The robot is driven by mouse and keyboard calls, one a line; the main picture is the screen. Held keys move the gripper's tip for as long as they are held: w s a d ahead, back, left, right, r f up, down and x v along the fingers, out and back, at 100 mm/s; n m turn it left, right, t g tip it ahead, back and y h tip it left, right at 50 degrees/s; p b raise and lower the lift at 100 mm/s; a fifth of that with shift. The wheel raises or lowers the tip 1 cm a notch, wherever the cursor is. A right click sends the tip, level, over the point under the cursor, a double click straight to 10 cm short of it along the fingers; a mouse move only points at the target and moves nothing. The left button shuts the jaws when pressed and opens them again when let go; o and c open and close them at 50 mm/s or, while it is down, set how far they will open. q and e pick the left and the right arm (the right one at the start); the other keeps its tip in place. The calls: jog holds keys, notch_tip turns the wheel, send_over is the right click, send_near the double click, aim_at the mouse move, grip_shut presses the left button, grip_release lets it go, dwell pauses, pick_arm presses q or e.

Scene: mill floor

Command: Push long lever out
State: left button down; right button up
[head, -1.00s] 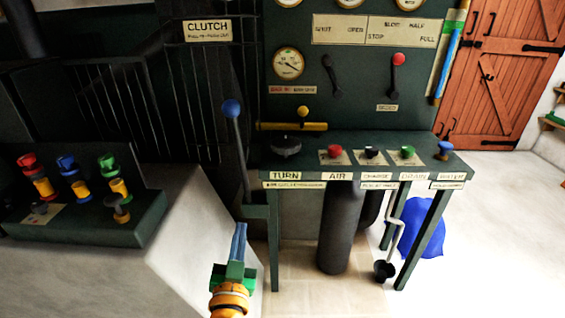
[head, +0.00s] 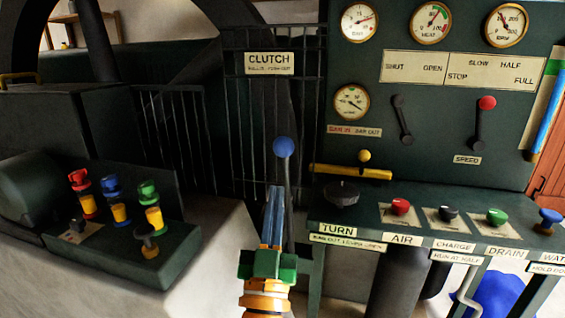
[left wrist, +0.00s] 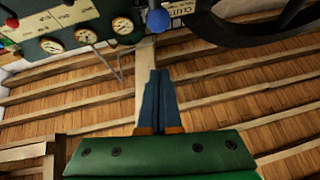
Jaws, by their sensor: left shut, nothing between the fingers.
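The long lever is a dark upright rod with a blue ball knob (head: 284,147), under the CLUTCH sign (head: 270,64). The knob also shows in the left wrist view (left wrist: 158,20), beyond my fingertips. My left gripper (head: 274,192) is shut and empty, its blue fingers pointing up toward the knob. In the head view the fingers overlap the lever's rod just below the knob; I cannot tell whether they touch it. In the left wrist view the closed fingers (left wrist: 159,75) appear apart from the knob. The lever's lower part is largely hidden behind my gripper. My right gripper is out of view.
A green bench (head: 440,220) with several coloured knobs stands right of the lever, below a gauge panel. A yellow bar (head: 350,172) juts near the lever. A low console (head: 175,255) with coloured handles is at left. A barred fence (head: 185,140) stands behind.

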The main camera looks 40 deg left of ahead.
pick_arm(q)
jog(key=w+a+r+p, duration=0.1)
jog(key=w+a, duration=0.1)
jog(key=w+a+r+p, duration=0.1)
jog(key=w+a, duration=0.1)
jog(key=w, duration=0.1)
jog(key=w+a+r+p, duration=0.1)
jog(key=w+a, duration=0.1)
jog(key=w, duration=0.1)
jog(key=shift+a+r, duration=0.1)
jog(key=shift+r, duration=0.15)
jog(key=shift+r, duration=0.1)
